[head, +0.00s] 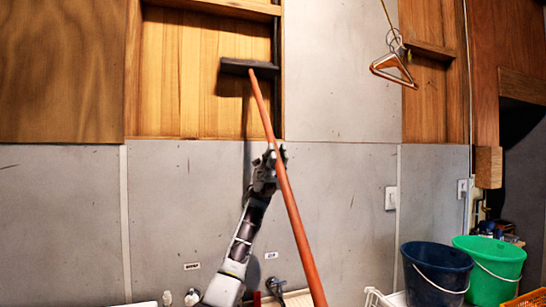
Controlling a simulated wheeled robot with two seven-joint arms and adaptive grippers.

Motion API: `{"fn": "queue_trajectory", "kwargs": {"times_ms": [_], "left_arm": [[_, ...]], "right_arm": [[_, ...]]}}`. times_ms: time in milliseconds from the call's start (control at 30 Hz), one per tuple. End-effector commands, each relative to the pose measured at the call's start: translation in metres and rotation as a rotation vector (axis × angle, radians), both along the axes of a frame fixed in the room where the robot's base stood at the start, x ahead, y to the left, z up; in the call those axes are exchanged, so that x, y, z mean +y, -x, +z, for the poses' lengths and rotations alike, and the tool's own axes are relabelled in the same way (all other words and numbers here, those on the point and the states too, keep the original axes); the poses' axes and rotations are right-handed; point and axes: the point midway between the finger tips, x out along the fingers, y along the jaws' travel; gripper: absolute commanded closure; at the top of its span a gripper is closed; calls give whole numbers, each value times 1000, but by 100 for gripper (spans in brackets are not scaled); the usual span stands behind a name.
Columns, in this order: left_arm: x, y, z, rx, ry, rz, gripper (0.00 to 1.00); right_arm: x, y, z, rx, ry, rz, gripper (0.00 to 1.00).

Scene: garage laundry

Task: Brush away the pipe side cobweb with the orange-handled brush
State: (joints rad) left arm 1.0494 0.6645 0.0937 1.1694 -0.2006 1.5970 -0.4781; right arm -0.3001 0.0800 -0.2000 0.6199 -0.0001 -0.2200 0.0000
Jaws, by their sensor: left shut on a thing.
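The brush has a long orange handle (294,215) and a wide dark head (249,67). My left gripper (275,160) is shut on the handle around its middle. The brush is raised, with its handle leaning up and to the left from the bottom of the view. The head is in front of the wooden recess, its right end close to or overlapping a dark vertical pipe (275,32). I cannot tell whether it touches the pipe or the wall. I cannot make out a cobweb.
A wooden shelf edge (225,7) is above the brush head. Hangers (393,66) hang at upper right. A dark blue bucket (436,272) and a green bucket (490,268) stand at lower right. Taps (276,287) are low on the grey wall.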

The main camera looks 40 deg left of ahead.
Motion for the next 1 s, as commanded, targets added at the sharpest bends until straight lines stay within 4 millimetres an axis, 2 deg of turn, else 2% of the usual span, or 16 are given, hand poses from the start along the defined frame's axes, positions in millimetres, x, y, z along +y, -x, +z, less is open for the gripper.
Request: {"fn": "queue_trajectory", "kwargs": {"times_ms": [533, 1000], "left_arm": [[-5, -7, 0, 1, -2, -1, 100], [1, 1, -1, -1, -1, 1, 100]], "right_arm": [[0, 0, 5, 0, 0, 0, 60], [3, 0, -3, 0, -3, 0, 60]]}}
